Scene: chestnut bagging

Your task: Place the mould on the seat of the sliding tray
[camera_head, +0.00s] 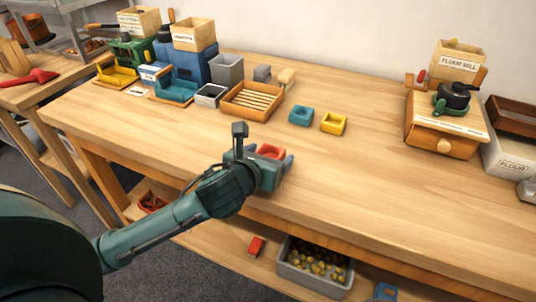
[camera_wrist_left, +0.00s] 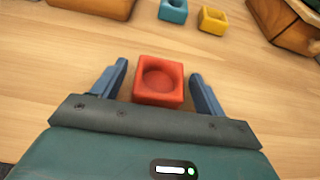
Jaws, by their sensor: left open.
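A red square mould (camera_head: 269,151) with a round hollow lies on the table near its front edge. In the left wrist view the red mould (camera_wrist_left: 158,80) is between the two blue fingers of my left gripper (camera_wrist_left: 159,69), with a gap on each side. My left gripper (camera_head: 272,160) is open and low at the table. A blue mould (camera_head: 301,115) and a yellow mould (camera_head: 333,123) lie farther back. At the back left, a yellow tray-like part (camera_head: 117,76) and a blue one (camera_head: 176,88) sit before two machines; which is the sliding tray I cannot tell.
A flour mill (camera_head: 447,118) stands at the right. A grey crate of chestnuts (camera_head: 316,268) is on the lower shelf. The table's middle and right front are clear.

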